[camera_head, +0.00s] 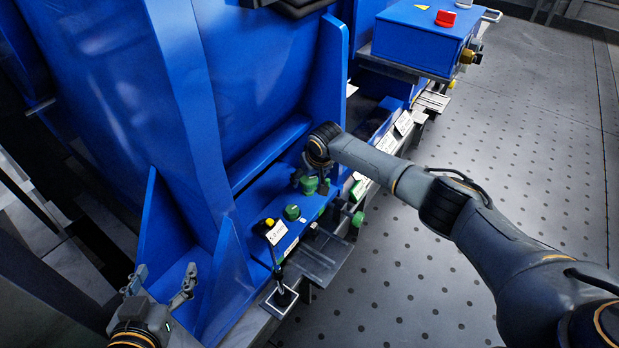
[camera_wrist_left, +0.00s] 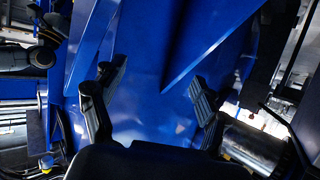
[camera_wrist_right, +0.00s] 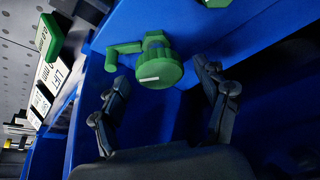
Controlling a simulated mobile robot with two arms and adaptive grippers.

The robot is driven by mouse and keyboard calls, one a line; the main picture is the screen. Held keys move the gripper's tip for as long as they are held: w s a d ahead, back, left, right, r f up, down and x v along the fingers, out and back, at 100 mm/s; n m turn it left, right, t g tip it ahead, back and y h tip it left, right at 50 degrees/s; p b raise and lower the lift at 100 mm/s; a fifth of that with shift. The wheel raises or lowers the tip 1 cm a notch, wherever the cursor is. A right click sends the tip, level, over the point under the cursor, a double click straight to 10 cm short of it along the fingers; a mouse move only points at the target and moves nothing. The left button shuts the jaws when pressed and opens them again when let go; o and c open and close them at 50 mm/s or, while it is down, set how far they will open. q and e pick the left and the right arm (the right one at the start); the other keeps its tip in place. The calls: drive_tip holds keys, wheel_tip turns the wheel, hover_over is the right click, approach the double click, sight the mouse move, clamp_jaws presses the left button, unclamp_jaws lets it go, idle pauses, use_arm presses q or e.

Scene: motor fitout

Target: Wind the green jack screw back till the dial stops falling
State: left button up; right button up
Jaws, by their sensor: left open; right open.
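A green knob with a small crank arm (camera_wrist_right: 158,66) and a white mark on its face shows in the right wrist view, just beyond my open fingers. It appears to be the green knob (camera_head: 310,185) under my right gripper (camera_head: 312,180) in the head view. My right gripper (camera_wrist_right: 165,105) is open around empty space; contact with the knob cannot be told. My left gripper (camera_head: 160,283) is open and empty beside the blue machine, and its fingers show in the left wrist view (camera_wrist_left: 152,100). No dial reading is legible.
Another green knob (camera_head: 292,212) and a yellow one (camera_head: 269,223) sit on the blue ledge. A white label reading LIFT (camera_wrist_right: 52,72) stands beside a green part (camera_wrist_right: 49,38). A blue box with a red button (camera_head: 445,18) is at upper right. Dotted floor lies clear at right.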

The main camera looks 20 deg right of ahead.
drive_tip(key=shift+c, duration=0.4)
drive_tip(key=c, duration=1.1)
